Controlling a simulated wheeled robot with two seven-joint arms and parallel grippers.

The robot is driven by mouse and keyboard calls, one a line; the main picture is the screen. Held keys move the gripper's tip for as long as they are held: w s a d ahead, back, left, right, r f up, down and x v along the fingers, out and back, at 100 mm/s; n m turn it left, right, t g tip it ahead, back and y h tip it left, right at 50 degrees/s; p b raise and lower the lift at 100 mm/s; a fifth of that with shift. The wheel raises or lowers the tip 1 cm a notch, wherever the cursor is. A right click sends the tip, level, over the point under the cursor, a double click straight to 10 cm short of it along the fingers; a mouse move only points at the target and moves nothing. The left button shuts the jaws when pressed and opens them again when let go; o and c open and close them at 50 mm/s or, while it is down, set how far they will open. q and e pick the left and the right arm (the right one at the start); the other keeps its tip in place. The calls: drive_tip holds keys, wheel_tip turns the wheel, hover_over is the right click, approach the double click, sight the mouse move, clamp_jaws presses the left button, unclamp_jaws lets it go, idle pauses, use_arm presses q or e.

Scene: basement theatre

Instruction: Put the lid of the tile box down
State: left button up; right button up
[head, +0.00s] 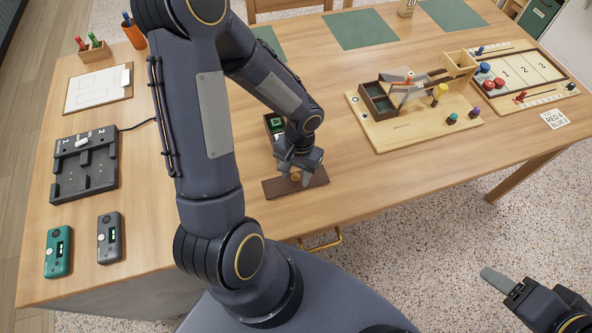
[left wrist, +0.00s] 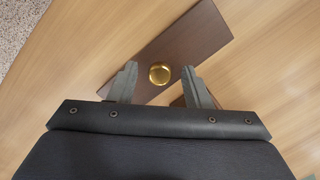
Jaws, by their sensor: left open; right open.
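The lid is a flat dark brown board (head: 313,186) with a round brass knob, near the table's front edge in the head view. In the left wrist view the lid (left wrist: 195,35) lies at a slant and its knob (left wrist: 160,74) sits between my fingers. My left gripper (head: 297,178) is open around the knob, with a gap on each side in the left wrist view. The tile box (head: 272,126), dark with a green tile showing, stands just behind the lid, partly hidden by my left arm. My right gripper (head: 500,281) is off the table at the lower right, open and empty.
A wooden ramp board (head: 400,130) with pegs stands to the right, and a numbered game board (head: 525,75) beyond it. A dark charging dock (head: 85,170) and two handsets (head: 59,250) are at the left. The table in front of the ramp board is clear.

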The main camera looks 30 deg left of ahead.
use_arm(q)
drive_tip(key=shift+r, duration=0.2)
drive_tip(key=shift+w+r, duration=0.1)
drive_tip(key=shift+r, duration=0.2)
wheel_tip(320, 180, up, 11)
drive_tip(key=w, duration=0.2)
wheel_tip(320, 180, up, 7)
drive_tip(key=t+h, duration=0.1)
drive_tip(key=t, duration=0.2)
hover_over(290, 190)
drive_tip(key=s+d+r+t+h, duration=0.2)
drive_tip(key=s+d+r+t, duration=0.1)
drive_tip(key=s, duration=0.3)
drive_tip(key=shift+s+r+t+h+p, duration=0.3)
drive_tip(key=shift+r+t+p, duration=0.1)
drive_tip(key=shift+t, duration=0.3)
